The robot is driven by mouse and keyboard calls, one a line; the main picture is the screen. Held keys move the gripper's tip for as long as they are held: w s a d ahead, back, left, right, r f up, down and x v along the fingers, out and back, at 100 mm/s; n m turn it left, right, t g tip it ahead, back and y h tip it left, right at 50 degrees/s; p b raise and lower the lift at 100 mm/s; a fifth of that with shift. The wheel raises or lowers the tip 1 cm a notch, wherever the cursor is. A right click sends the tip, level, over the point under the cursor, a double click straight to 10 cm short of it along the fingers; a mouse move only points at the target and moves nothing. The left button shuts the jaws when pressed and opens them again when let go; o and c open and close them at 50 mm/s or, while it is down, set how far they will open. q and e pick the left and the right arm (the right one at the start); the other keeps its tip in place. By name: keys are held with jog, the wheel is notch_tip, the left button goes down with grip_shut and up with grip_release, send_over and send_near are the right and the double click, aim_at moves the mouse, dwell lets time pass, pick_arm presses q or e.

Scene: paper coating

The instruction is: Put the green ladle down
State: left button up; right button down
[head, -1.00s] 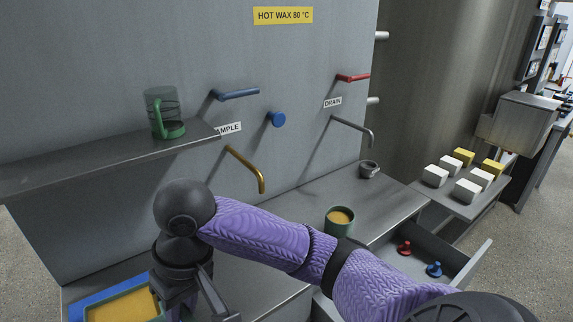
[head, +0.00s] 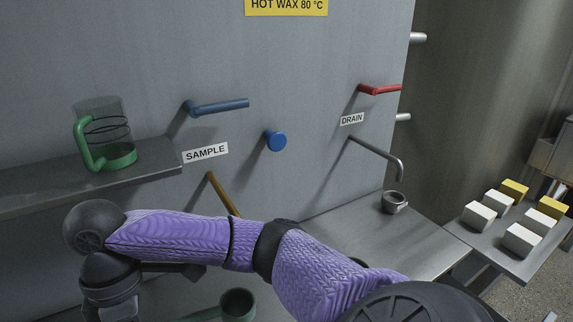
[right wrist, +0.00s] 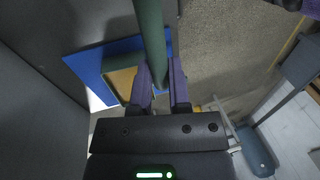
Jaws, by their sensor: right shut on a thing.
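The green ladle shows its round cup (head: 237,305) at the bottom of the head view, with part of its handle running left. In the right wrist view the green handle (right wrist: 150,30) passes between the purple fingers of my right gripper (right wrist: 161,80), which is shut on it. In the head view the fingers of this gripper are out of frame. The cup looks held above the worktop, but its exact height cannot be told. My left gripper is in neither view.
A glass jug (head: 118,155) with a green handle stands on the left shelf (head: 40,190). A grey cup (head: 395,203) stands below the drain spout. A green-rimmed tray (right wrist: 122,85) on a blue mat (right wrist: 85,65) lies below the gripper. White and yellow blocks stand on the right shelf (head: 515,270).

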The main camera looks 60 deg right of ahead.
jog(key=w+d+f+n+h+b, duration=0.35)
jog(key=d+f+n+b, duration=0.4)
jog(key=n, duration=1.05)
jog(key=shift+t, duration=0.3)
jog(key=f+b, duration=0.1)
jog(key=f, duration=0.2)
jog(key=f+b, duration=0.2)
jog(key=f, duration=0.1)
jog(key=f+b, duration=0.1)
jog(key=f, duration=0.2)
jog(key=shift+s+f+b, duration=0.25)
jog(key=shift+s+b, duration=0.05)
jog(key=shift+b, duration=0.1)
jog(key=shift+f, duration=0.2)
jog(key=shift+r, duration=0.2)
jog(key=c, duration=0.7)
grip_release()
jog(key=shift+f, duration=0.1)
jog(key=shift+o, duration=0.6)
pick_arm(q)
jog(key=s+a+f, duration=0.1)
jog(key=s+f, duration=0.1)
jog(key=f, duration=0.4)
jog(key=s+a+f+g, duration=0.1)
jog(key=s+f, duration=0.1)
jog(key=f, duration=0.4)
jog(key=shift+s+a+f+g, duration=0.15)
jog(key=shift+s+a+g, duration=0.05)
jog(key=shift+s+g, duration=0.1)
